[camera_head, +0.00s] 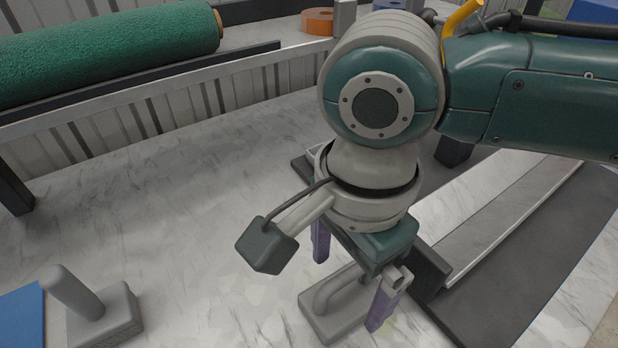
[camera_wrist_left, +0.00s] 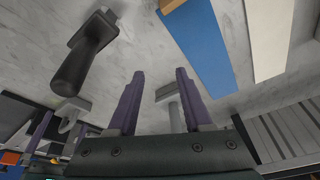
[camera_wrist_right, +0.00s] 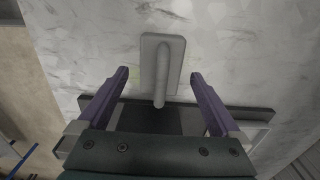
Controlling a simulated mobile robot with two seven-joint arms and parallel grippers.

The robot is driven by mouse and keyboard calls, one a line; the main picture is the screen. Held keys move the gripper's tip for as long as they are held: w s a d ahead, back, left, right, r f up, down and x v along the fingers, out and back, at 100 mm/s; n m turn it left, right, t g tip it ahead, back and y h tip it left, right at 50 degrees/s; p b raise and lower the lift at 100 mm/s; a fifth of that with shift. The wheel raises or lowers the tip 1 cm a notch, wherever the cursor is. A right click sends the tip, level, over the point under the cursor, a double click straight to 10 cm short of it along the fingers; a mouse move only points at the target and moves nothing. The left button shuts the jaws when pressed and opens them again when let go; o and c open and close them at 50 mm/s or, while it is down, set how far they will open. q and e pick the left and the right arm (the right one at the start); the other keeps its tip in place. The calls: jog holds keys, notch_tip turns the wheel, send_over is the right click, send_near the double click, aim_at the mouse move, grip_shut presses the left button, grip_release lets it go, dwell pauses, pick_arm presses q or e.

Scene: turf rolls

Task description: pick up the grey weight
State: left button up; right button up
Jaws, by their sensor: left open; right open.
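The grey weight (camera_head: 313,317), a flat block with an arched handle, lies on the pale marbled surface. My right gripper (camera_head: 346,294) is open above it, with one purple finger on either side of the handle. In the right wrist view the weight (camera_wrist_right: 174,48) shows between and beyond the open fingers (camera_wrist_right: 160,73), its handle pointing toward me; I see no contact. My left gripper (camera_wrist_left: 160,72) is open and empty, and is outside the head view. The weight (camera_wrist_left: 72,112) also shows at the left of the left wrist view.
A grey block with an upright post (camera_head: 105,318) stands at lower left, beside a blue board (camera_head: 22,318). A black-handled tool (camera_wrist_left: 82,58) lies in the left wrist view. A green turf roll (camera_head: 110,50) is at the back; a dark strip (camera_head: 530,265) is at right.

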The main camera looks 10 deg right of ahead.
aim_at(346, 279)
notch_tip(346, 279, down, 4)
jog(key=shift+r+b, duration=0.25)
jog(key=shift+b, duration=0.1)
jog(key=shift+c, duration=0.2)
grip_shut()
dwell(0.3)
jog(key=shift+w+r, duration=0.1)
jog(key=shift+r, duration=0.05)
